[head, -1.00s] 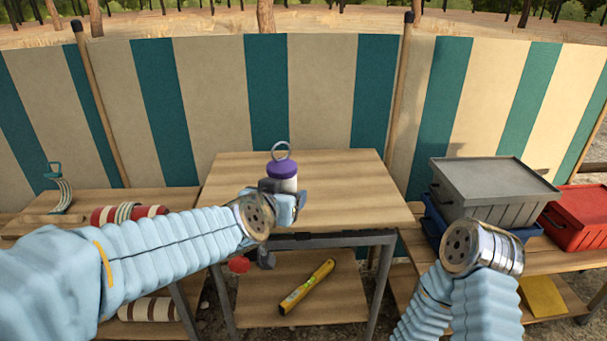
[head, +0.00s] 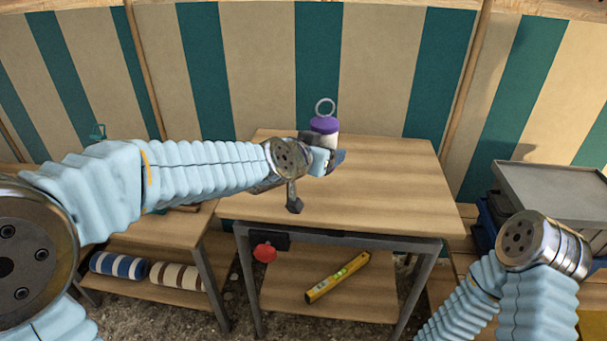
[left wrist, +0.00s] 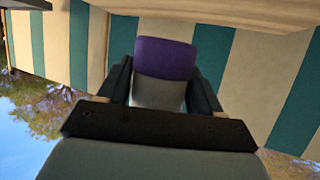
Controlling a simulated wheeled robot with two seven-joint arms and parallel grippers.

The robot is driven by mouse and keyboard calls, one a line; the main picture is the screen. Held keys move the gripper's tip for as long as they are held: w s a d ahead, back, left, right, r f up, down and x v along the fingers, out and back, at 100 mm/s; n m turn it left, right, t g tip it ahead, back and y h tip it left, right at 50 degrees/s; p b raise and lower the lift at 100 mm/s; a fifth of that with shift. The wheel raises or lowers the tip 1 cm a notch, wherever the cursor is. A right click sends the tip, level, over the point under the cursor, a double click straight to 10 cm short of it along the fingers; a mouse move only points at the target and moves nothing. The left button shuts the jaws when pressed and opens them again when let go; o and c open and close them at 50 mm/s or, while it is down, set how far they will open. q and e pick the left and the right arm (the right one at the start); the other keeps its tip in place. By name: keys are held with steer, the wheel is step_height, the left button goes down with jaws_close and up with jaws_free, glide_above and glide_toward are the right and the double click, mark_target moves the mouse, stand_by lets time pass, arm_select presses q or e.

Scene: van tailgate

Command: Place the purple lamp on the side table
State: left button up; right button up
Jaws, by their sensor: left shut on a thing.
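The purple lamp (head: 324,125) has a purple top, a pale body and a ring handle. It is upright at the back of the side table (head: 400,190), over the wooden top. My left gripper (head: 325,158) is shut on its pale body. The lamp also shows between the fingers in the left wrist view (left wrist: 165,60). The lamp's base is hidden by the gripper, so I cannot tell whether it touches the top. My right arm comes in at the lower right of the head view, but its gripper is out of view.
A yellow spirit level (head: 338,278) lies on the table's lower shelf. A red knob (head: 264,252) hangs under the table's front left. A grey lidded box (head: 550,185) stands at right. Striped rolls (head: 120,266) lie on a low left shelf. The tabletop's front and right are clear.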

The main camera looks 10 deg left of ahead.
mark_target(303, 188)
arm_select(q)
steer(key=shift+w+a+f, duration=0.85)
steer(key=shift+a+f, duration=0.3)
steer(key=f, duration=0.1)
steer(key=w+a+f+b, duration=0.2)
steer(key=f, duration=0.1)
steer(key=shift+a, duration=0.1)
step_height(303, 188, down, 2)
steer(key=shift+w+a+f+b, duration=0.15)
steer(key=shift+f+b, duration=0.05)
steer(key=shift+b, duration=0.3)
steer(key=shift+f, duration=0.35)
steer(key=shift+f, duration=0.15)
steer(key=o, duration=1.2)
steer(key=shift+o, duration=0.2)
